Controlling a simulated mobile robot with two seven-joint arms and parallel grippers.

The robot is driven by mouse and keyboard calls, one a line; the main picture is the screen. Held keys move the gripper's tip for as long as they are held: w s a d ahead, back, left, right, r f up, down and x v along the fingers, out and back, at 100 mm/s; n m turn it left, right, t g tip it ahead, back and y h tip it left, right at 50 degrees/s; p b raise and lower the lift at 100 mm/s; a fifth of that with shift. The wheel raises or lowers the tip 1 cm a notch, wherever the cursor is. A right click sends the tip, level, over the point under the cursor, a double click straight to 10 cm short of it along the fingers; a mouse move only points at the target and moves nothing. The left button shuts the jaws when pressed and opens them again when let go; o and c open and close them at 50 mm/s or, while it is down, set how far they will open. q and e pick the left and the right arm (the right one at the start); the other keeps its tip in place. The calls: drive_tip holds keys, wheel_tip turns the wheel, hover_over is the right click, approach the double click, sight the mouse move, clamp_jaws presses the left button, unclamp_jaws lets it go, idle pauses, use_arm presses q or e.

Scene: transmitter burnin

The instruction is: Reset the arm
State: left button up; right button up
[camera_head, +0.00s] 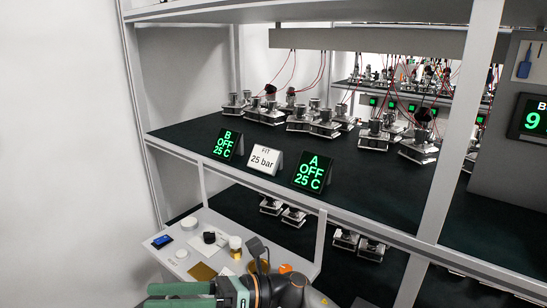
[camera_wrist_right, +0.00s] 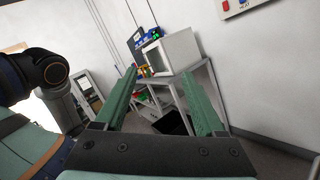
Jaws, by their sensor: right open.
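My right gripper (camera_wrist_right: 159,73) shows in the right wrist view with its two green fingers apart. Nothing is between them, and the fingertips point out into open room toward a table some way off. Part of one of my arms, teal and dark with orange rings, crosses the bottom of the head view in front of the shelving. Another part of my body shows at the left of the right wrist view. My left gripper is not in view.
A rack shelf (camera_head: 200,133) carries several transmitters (camera_head: 325,122) and displays reading "B OFF 25 C" (camera_head: 227,144) and "A OFF 25 C" (camera_head: 313,172). A lower side tray (camera_head: 165,262) holds small items close to my arm. A white box (camera_wrist_right: 172,52) stands on the far table.

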drive_tip(key=w+d+f+m+t+h+p, duration=0.1)
drive_tip(key=w+d+f+m+t+h, duration=0.2)
drive_tip(key=d+m+t, duration=0.6)
drive_tip(key=w+d+f+m+t+h, duration=0.25)
drive_tip(key=f+m+t, duration=0.35)
drive_tip(key=m, duration=0.8)
drive_tip(key=w+d+f+m+t+h+p, duration=0.1)
drive_tip(key=w+d+f+m+t+h, duration=0.25)
drive_tip(key=m+t, duration=0.6)
drive_tip(key=s+d+f+m+g+h+p, duration=0.1)
drive_tip(key=s+d+f+m+g+h, duration=0.7)
drive_tip(key=s+d+f+m, duration=0.8)
drive_tip(key=s+d+f+g, duration=0.1)
drive_tip(key=s+d+f, duration=0.1)
drive_tip(key=s+f, duration=0.2)
drive_tip(key=shift+f+m+h, duration=0.35)
drive_tip(key=shift+f+h, duration=0.05)
drive_tip(key=shift+f, duration=0.25)
